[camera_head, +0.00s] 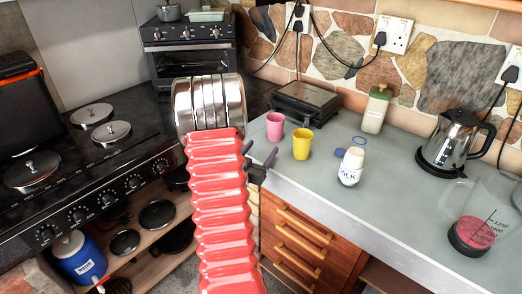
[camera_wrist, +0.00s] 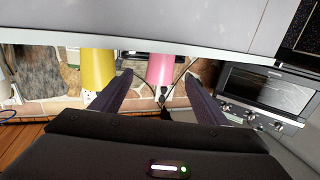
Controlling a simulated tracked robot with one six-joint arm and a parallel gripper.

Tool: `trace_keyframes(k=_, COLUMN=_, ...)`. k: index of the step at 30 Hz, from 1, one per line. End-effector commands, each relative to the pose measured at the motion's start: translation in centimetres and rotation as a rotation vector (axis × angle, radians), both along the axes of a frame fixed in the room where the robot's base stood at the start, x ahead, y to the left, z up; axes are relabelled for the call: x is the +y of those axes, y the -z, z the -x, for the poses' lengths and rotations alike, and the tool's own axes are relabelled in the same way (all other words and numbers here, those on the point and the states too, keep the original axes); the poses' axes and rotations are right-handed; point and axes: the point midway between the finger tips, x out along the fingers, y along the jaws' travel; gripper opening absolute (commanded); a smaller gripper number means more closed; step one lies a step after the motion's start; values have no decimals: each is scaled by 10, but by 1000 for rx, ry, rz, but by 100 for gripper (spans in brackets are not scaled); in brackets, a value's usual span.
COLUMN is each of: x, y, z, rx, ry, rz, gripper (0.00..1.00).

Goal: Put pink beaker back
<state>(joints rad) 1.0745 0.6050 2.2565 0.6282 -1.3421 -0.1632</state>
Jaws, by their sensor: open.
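The pink beaker (camera_head: 275,127) stands upright on the grey worktop, near its left front edge, with the yellow beaker (camera_head: 302,144) just to its right. My gripper (camera_head: 259,156) is open and empty at the worktop's front edge, short of the pink beaker. In the wrist view the scene appears upside down. There the pink beaker (camera_wrist: 161,69) shows beyond and between the two dark fingers of my gripper (camera_wrist: 158,90), and the yellow beaker (camera_wrist: 98,70) is near the left finger. No contact is visible.
A milk bottle (camera_head: 351,166), a green-capped bottle (camera_head: 376,108) and a black sandwich press (camera_head: 304,103) stand on the worktop. A kettle (camera_head: 452,143) and a measuring jug (camera_head: 485,215) are at the right. Clear worktop lies in front of the kettle.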

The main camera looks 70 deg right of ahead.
Motion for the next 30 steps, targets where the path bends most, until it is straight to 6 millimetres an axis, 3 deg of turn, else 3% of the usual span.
trace_keyframes(k=14, x=0, y=0, z=0, rx=0, ry=0, rz=0, gripper=68)
trace_keyframes(k=18, x=1, y=-3, z=-9, rx=-8, ry=-20, rz=-8, gripper=68)
trace_keyframes(k=23, x=12, y=-16, z=-51, rx=-41, ry=-116, rz=-56, gripper=68)
trace_keyframes(k=30, x=62, y=-44, z=-151, rx=-85, ry=-364, rz=-194, gripper=68)
